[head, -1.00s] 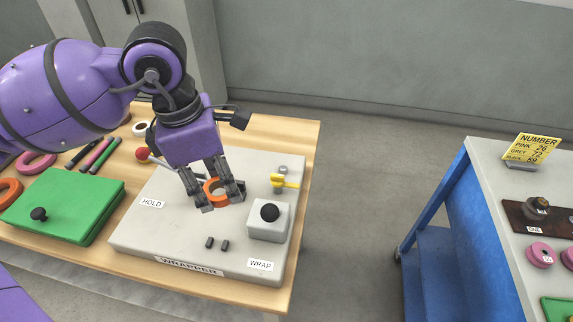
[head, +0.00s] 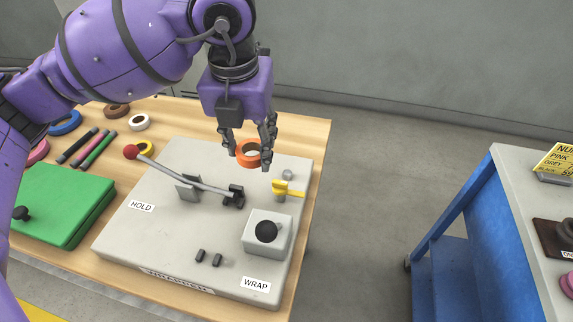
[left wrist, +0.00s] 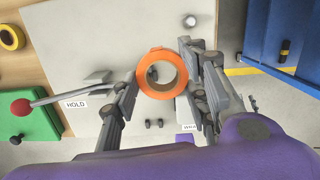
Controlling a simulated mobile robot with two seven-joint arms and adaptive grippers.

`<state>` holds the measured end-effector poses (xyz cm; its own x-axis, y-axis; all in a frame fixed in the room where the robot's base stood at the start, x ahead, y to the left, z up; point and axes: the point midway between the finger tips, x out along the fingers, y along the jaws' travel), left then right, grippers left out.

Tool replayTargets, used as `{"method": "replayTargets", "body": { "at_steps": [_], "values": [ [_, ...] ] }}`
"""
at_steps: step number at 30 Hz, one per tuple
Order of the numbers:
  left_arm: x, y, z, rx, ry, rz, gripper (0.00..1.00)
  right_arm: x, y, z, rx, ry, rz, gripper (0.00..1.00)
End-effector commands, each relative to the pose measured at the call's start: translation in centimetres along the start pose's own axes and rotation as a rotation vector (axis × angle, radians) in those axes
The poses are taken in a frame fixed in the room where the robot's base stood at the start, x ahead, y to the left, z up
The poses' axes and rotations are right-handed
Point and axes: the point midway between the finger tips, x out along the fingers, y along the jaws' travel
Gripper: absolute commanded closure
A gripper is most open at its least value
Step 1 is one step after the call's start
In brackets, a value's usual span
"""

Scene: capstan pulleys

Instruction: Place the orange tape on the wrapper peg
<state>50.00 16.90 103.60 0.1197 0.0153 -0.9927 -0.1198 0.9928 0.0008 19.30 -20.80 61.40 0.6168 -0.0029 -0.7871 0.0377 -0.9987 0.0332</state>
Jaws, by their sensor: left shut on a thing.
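The orange tape (head: 248,161) is a ring held between the fingers of my left gripper (head: 250,147), above the back part of the grey wrapper board (head: 165,240). In the left wrist view the tape (left wrist: 144,78) sits between the fingertips (left wrist: 163,75), its hole facing the camera. What looks like the peg's round top (left wrist: 190,20) shows in the left wrist view. My right gripper is not in view.
A red-knobbed lever (head: 160,165) crosses the board near the HOLD label. A box with a black knob (head: 267,233) stands at the board's right front. Other tapes, markers (head: 85,147) and a green case (head: 60,205) lie left. A blue-sided table (head: 445,225) stands right.

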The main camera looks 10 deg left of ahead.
Motion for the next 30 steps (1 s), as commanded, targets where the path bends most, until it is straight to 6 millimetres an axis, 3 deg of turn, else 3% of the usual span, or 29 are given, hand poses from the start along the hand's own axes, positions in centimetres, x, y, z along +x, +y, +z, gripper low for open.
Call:
{"method": "replayTargets", "body": {
  "at_steps": [3,6,11,19,25,30],
  "values": [
    [1.4,-2.5,1.7,0.003,0.002,-0.002,0.80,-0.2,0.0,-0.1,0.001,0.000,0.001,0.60],
    [3.8,-3.6,2.4,0.002,0.004,0.001,0.80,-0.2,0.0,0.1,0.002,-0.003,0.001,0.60],
    [6.0,-5.0,3.3,0.002,0.001,0.001,0.80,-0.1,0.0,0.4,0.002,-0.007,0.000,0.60],
    [7.7,-6.0,4.0,0.002,0.002,0.000,0.80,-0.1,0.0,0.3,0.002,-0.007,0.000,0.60],
    [10.6,-6.0,3.7,0.001,0.000,0.001,0.80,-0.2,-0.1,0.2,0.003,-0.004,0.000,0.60],
    [10.7,-6.0,3.7,0.002,-0.002,0.000,0.80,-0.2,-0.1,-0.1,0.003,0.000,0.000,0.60]
  ]
}}
